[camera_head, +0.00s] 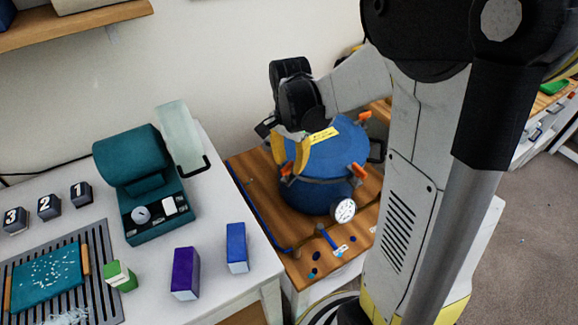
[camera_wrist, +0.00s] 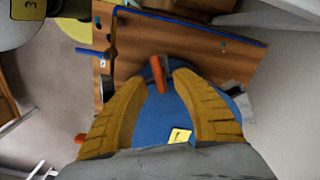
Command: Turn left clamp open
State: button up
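A blue round pressure pot (camera_head: 319,185) stands on the wooden bench, its blue lid (camera_head: 343,137) carrying a yellow label. Orange clamp handles sit around its rim: the left clamp (camera_head: 287,169), one at the front right (camera_head: 358,170) and one at the back right (camera_head: 364,116). My gripper (camera_head: 290,158) reaches down over the pot's left side with its yellow fingers close to the left clamp. In the wrist view my gripper (camera_wrist: 157,77) is open, and an orange clamp handle (camera_wrist: 159,74) lies between its fingertips. I cannot tell whether either finger touches the handle.
A white gauge (camera_head: 344,210) and a blue-handled valve (camera_head: 328,237) are at the pot's front. The white table (camera_head: 215,290) on the left holds a teal machine (camera_head: 140,165), a purple box (camera_head: 185,273) and a blue box (camera_head: 236,248). A wall is behind.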

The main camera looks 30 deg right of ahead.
jog(key=shift+f, duration=0.15)
jog(key=shift+c, duration=0.5)
grip_shut()
jog(key=shift+n, duration=0.3)
jog(key=n, duration=0.2)
jog(key=n+p, duration=0.1)
jog(key=shift+w+a+n, duration=0.15)
jog(key=shift+w+n, duration=0.05)
jog(key=shift+n, duration=0.2)
jog(key=n, duration=0.4)
jog(key=shift+w+a+n+p, duration=0.15)
jog(key=shift+a+n+p, duration=0.05)
jog(key=shift+n+p, duration=0.1)
jog(key=n, duration=0.4)
jog(key=shift+a, duration=0.2)
jog(key=n, duration=0.4)
jog(key=shift+a+n+p, duration=0.2)
jog(key=shift+n+p, duration=0.1)
jog(key=shift+p, duration=0.1)
jog(key=shift+n, duration=0.3)
